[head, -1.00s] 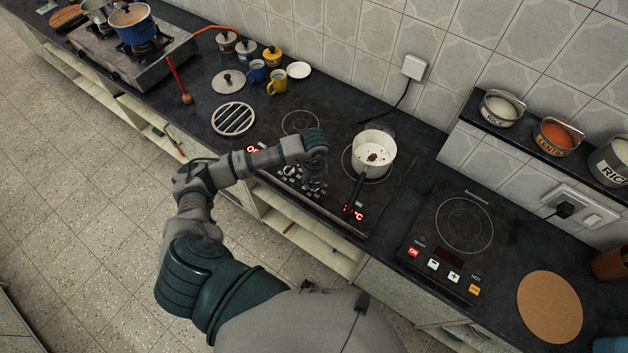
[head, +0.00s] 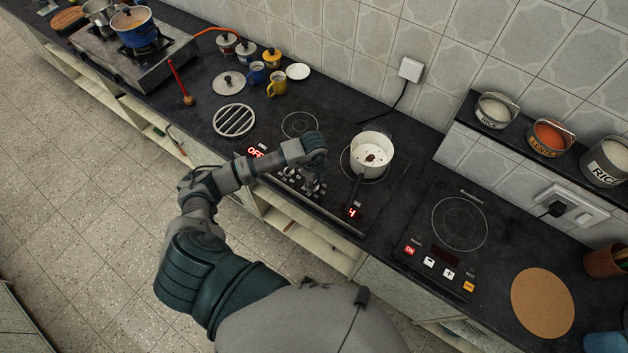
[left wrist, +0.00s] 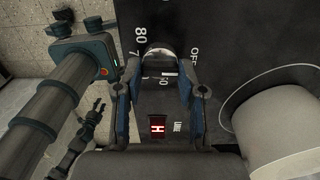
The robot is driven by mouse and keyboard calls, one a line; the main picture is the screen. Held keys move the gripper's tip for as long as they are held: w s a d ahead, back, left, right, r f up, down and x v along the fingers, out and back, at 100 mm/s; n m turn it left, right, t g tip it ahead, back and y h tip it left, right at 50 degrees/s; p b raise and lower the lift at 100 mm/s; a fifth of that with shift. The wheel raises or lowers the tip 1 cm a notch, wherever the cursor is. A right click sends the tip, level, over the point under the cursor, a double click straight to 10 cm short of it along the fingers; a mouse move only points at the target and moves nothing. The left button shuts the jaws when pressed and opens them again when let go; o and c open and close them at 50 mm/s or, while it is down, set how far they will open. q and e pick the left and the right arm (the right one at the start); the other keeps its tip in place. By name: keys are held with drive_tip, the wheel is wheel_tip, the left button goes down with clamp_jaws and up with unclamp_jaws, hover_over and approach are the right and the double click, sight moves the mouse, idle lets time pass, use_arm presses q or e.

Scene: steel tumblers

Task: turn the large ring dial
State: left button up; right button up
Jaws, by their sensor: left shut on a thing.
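The large ring dial (left wrist: 159,52) shows in the left wrist view as a silvery curved rim between my fingertips, with printed numbers and "OFF" around it. My left gripper (left wrist: 160,70) is shut on the dial, one finger on each side. In the head view my left gripper (head: 312,187) points down at the front of the black two-zone hob (head: 333,128), and the gripper and wrist hide the dial there. A red display (head: 353,213) reads "4" on the right; another (head: 255,152) reads "OFF" on the left.
A white saucepan (head: 372,150) stands on the hob's right zone, its dark handle reaching toward the front, close to my gripper. A separate induction plate (head: 460,222) lies to the right. Mugs, lids and a round grille (head: 234,120) stand to the left.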

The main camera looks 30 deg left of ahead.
use_arm(q)
drive_tip(key=shift+w+a+r+n, duration=0.15)
drive_tip(key=shift+w+r+n, duration=0.1)
drive_tip(key=shift+n, duration=0.15)
drive_tip(key=o, duration=1.1)
drive_tip(key=shift+o, duration=0.2)
drive_tip(key=shift+f, duration=0.2)
drive_tip(key=shift+s, duration=0.1)
wheel_tip(320, 180, up, 12)
drive_tip(key=shift+a+f, duration=0.1)
drive_tip(key=shift+f, duration=0.05)
